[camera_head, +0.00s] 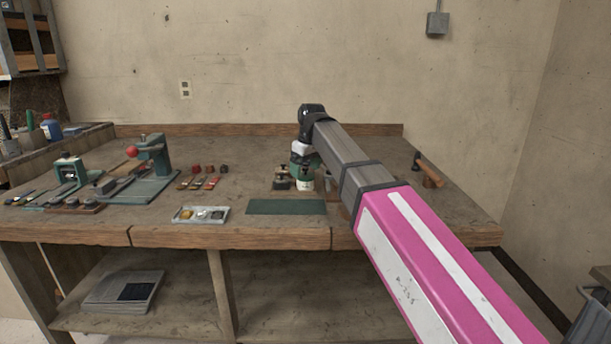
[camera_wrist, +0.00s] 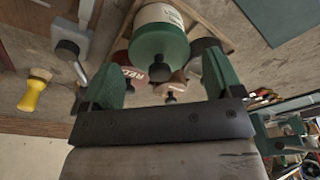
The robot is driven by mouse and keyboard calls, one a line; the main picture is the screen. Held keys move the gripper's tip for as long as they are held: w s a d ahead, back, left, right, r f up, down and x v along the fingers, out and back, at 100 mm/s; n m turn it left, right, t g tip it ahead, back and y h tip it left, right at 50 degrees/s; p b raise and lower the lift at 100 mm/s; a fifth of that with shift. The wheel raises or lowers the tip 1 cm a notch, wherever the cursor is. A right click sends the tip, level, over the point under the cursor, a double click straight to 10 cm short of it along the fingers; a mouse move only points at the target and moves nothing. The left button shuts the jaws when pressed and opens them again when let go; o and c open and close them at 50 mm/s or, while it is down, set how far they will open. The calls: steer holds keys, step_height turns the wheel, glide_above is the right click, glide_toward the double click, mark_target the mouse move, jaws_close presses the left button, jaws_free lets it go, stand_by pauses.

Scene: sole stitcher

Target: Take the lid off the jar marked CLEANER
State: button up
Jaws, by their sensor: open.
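A white jar (camera_head: 305,183) also shows in the head view, under my gripper (camera_head: 302,160). My gripper (camera_wrist: 160,68) has its two green fingers spread apart, with nothing held between them.
Small dark jars (camera_head: 281,183) stand left of the white jar. A dark green mat (camera_head: 286,207) and a paint-like tray (camera_head: 200,215) lie in front. A green press (camera_head: 155,160) is further left. A hammer (camera_head: 428,170) lies at the right.

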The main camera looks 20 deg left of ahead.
steer(key=shift+f, duration=0.3)
steer(key=c, duration=0.9)
steer(key=shift+r, duration=0.1)
